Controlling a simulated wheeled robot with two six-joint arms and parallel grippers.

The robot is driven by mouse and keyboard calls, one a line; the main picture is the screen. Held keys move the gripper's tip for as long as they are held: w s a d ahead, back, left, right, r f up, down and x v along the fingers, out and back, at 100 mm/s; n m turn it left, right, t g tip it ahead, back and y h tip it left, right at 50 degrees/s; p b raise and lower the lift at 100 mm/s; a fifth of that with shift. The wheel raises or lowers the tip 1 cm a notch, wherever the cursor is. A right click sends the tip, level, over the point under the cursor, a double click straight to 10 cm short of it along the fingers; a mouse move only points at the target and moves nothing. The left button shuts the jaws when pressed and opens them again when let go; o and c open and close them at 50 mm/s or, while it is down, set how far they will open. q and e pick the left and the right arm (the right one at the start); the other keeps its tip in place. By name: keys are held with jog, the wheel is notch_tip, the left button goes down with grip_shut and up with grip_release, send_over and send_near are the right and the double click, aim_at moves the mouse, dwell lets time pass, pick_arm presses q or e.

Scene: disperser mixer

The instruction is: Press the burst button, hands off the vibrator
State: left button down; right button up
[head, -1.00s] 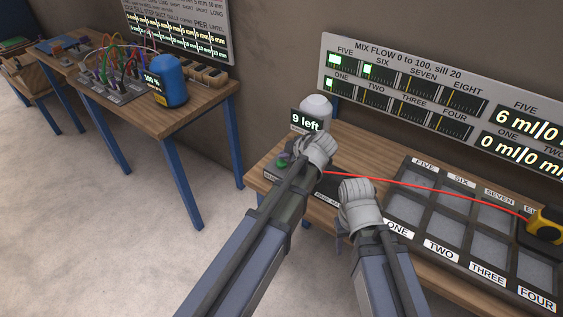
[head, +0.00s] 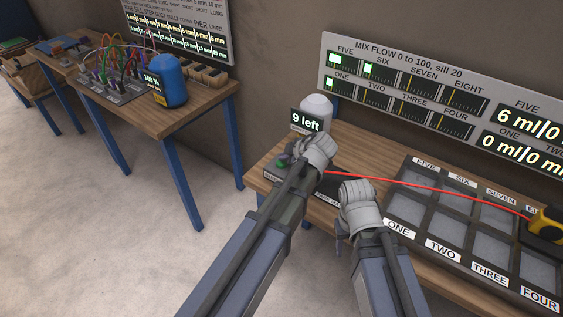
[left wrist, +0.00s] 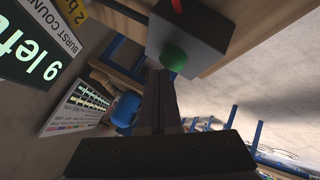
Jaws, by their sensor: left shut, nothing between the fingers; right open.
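The green button (head: 281,163) sits on a small grey box at the left end of the right-hand table. It also shows in the left wrist view (left wrist: 173,57) as a green dome on the box (left wrist: 190,35). My left gripper (head: 316,152) is over this box, shut and empty. In the left wrist view its closed fingertips (left wrist: 160,76) are close beside the green dome; I cannot tell whether they touch. My right gripper (head: 357,190) is open and empty near the table's front edge, right of the box. I cannot clearly pick out the vibrator.
A numbered compartment tray (head: 408,207) fills the right. Another table (head: 207,105) stands left.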

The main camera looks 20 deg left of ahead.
aim_at(285, 163)
pick_arm(q)
jog(key=shift+f+b, duration=0.45)
jog(key=shift+f, duration=0.1)
jog(key=shift+r, duration=0.1)
dwell(0.5)
jog(key=shift+r+p, duration=0.9)
jog(key=shift+p, duration=0.1)
notch_tip(285, 163, up, 5)
jog(key=p, duration=0.5)
jog(key=shift+r, duration=0.1)
dwell(0.4)
